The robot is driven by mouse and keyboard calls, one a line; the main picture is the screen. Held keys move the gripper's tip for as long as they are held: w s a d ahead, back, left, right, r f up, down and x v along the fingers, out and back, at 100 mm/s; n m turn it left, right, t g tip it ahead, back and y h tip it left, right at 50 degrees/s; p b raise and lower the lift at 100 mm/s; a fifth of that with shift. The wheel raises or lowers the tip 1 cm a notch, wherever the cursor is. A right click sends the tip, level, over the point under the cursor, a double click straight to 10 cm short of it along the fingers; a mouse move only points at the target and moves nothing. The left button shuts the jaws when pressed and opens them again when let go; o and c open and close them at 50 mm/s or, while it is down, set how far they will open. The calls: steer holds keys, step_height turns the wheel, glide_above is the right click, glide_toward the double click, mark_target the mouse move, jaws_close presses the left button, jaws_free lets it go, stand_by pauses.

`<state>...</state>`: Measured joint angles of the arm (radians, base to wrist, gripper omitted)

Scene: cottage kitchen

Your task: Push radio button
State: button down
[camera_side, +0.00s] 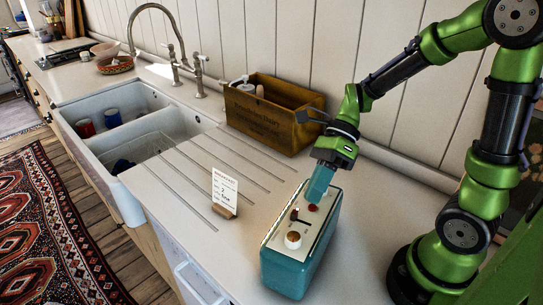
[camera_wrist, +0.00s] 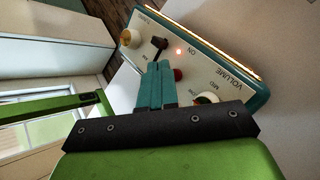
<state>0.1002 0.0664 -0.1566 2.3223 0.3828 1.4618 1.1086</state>
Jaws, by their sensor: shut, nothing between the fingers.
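The teal radio (camera_side: 285,268) stands on the counter, with a cream panel facing up. On the panel are a red button (camera_side: 312,208), a dark switch and a cream knob (camera_side: 293,240). My gripper (camera_side: 316,198) is shut, its teal fingers pointing down just above the panel beside the red button. In the wrist view the fingertips (camera_wrist: 159,66) lie over the panel (camera_wrist: 205,72) between the dark switch (camera_wrist: 158,46) and the red button (camera_wrist: 179,75). A small red light (camera_wrist: 179,51) is lit near the word ON. I cannot tell whether the fingertips touch the panel.
A wooden crate (camera_side: 262,117) with bottles stands behind the radio by the wall. A small card on a stand (camera_side: 224,190) is left of the radio. A white double sink (camera_side: 112,163) with cups is farther left.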

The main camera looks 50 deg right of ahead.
mark_target(314, 206)
steer(key=shift+r, duration=3)
steer(key=n+h, duration=0.1)
steer(key=n, duration=0.1)
steer(key=d+f+n+h, duration=0.1)
steer(key=n, duration=0.1)
steer(key=d+f+n+t, duration=0.1)
steer(key=n, duration=0.2)
steer(key=shift+s+d+f+h, duration=0.1)
steer(key=shift+s+d+h, duration=0.1)
steer(key=shift+h, duration=0.2)
steer(key=n+t, duration=0.1)
steer(key=n, duration=0.1)
steer(key=d+n+t+h, duration=0.1)
steer(key=n, duration=0.2)
steer(key=r+n+h, duration=0.1)
steer(key=n, duration=0.1)
steer(key=shift+s+d+n+t, duration=0.25)
steer(key=shift+n+t, duration=0.05)
steer(key=shift+t, duration=0.1)
steer(key=r+n+t, duration=0.1)
steer(key=n, duration=0.1)
steer(key=r+n+t+h, duration=0.1)
steer(key=r+n+t, duration=0.1)
steer(key=s+r+n+t+h, duration=0.1)
steer(key=r+n, duration=0.1)
steer(key=n, duration=0.1)
steer(key=shift+s, duration=0.1)
